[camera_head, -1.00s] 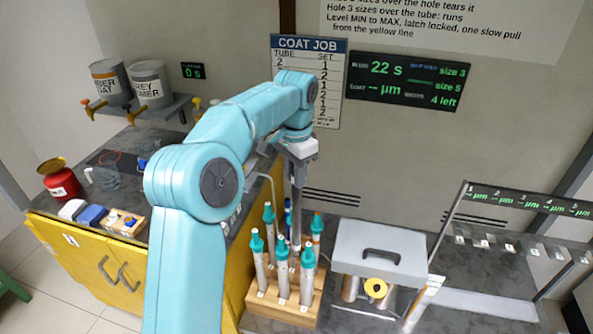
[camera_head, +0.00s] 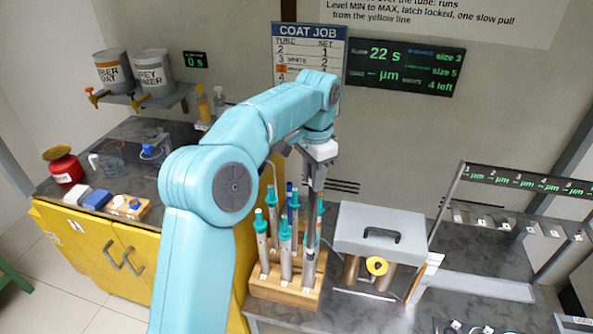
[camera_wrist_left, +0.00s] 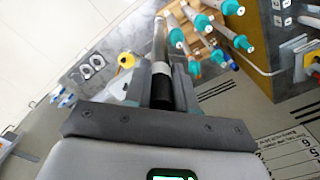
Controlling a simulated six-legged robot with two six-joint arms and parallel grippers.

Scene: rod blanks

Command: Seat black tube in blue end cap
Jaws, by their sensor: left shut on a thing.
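My left gripper (camera_head: 311,190) is over the front right of the wooden tube rack and points down. In the left wrist view its fingers (camera_wrist_left: 162,92) are shut on a black tube (camera_wrist_left: 162,96), which has a white band and a long grey part beyond it. The fingers cover some of it, and I cannot tell whether its far end is inside the rack or clear of it. A small blue piece (camera_head: 135,204), perhaps the blue end cap, sits on a small wooden block at the left counter, apart from the gripper. My right gripper is not in view.
The wooden rack (camera_head: 285,293) holds several grey tubes with teal tops close around the gripper. A grey lidded box (camera_head: 380,230) stands to its right. A red pot (camera_head: 65,167), a blue block (camera_head: 97,199) and bottles stand on the left counter.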

